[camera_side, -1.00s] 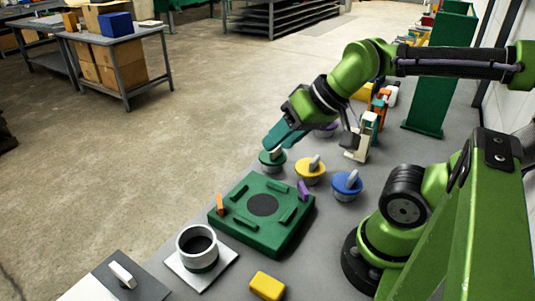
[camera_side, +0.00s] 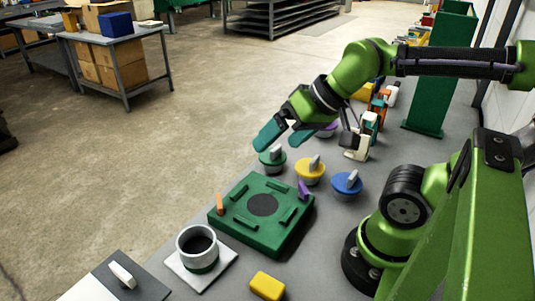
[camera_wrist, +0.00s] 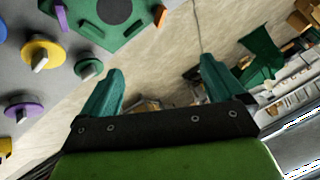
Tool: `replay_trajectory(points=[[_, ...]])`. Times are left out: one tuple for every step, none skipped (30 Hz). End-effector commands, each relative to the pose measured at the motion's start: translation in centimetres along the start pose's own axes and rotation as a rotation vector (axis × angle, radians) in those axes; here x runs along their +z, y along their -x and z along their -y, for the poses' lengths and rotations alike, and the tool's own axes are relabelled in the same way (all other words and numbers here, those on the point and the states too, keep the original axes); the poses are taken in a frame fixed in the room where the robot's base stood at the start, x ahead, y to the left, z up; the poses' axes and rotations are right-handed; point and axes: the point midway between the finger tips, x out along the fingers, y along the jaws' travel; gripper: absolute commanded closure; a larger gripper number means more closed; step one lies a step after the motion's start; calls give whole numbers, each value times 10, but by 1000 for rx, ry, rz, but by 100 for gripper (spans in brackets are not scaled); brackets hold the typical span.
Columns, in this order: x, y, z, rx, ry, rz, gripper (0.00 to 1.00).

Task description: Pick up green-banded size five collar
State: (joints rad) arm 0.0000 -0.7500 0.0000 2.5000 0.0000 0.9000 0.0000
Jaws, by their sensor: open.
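A green-rimmed round piece (camera_side: 271,165) with a grey upright handle stands on the grey bench behind the green fixture board (camera_side: 240,228). It also shows at the upper left of the wrist view (camera_wrist: 84,68). My gripper (camera_side: 277,145) is open and empty, its teal fingers apart and above this piece; in the side view the tips look close to its handle, but I cannot tell the gap. In the wrist view my gripper (camera_wrist: 162,68) has the piece left of its left finger, not between the fingers. A grey ring with a dark green lower band (camera_side: 197,252) sits on a white plate.
Yellow (camera_side: 310,175), blue (camera_side: 346,187) and purple (camera_side: 327,132) handled pieces stand close by. Orange (camera_side: 220,205) and purple (camera_side: 303,191) pegs rise from the fixture board. A yellow block (camera_side: 267,286) lies in front. The bench's left edge is near the green-rimmed piece.

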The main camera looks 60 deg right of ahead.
Motion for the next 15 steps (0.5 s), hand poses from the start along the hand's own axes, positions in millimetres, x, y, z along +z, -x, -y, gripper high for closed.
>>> replay_trajectory(points=[[0,0,0,0,0,0,0],[0,0,0,0,0,0,0],[0,0,0,0,0,0,0],[0,0,0,0,0,0,0],[0,0,0,0,0,0,0],[0,0,0,0,0,0,0],[0,0,1,-2,3,2,0],[2,-2,2,-4,8,10,0],[5,-6,4,-3,16,31,0],[7,-10,5,-1,24,50,0],[8,-14,8,-1,35,70,0],[7,-19,14,1,55,99,0],[7,-24,19,3,74,125,0],[6,-30,25,7,94,154,0],[5,-37,34,16,122,196,0]])
